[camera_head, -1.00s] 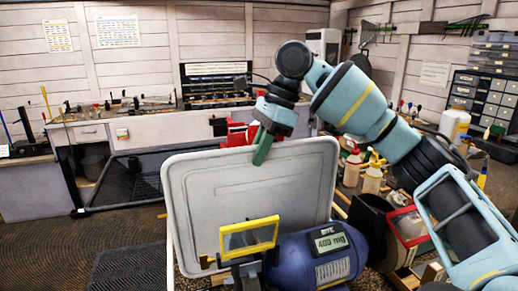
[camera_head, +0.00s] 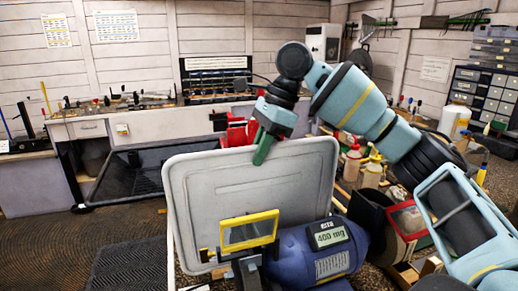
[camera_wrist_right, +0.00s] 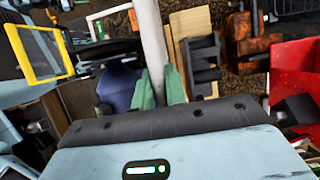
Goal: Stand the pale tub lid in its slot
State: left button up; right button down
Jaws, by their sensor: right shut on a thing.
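The pale tub lid (camera_head: 215,190) is a light grey panel with rounded corners. It stands nearly upright in the middle of the head view. My right gripper (camera_head: 263,150) is shut on its top edge, with green fingers on either side of it. In the right wrist view the lid (camera_wrist_right: 150,35) shows edge-on as a white strip between the fingers (camera_wrist_right: 159,88). The lower part of the lid is hidden behind a yellow-framed panel and a blue drum, so I cannot tell whether it sits in a slot. My left gripper is not in view.
The yellow-framed panel (camera_head: 249,231) and the blue drum (camera_head: 300,265) with a 400 mg display stand close in front of the lid. Spray bottles (camera_head: 352,163) and a red-framed box (camera_head: 408,221) crowd the right. A black tray (camera_head: 140,172) lies behind. Dark floor is clear at left.

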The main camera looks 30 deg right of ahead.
jog(key=shift+f, duration=0.35)
jog(key=c, duration=1.3)
grip_release()
jog(key=shift+c, duration=0.2)
jog(key=shift+v, duration=3.9)
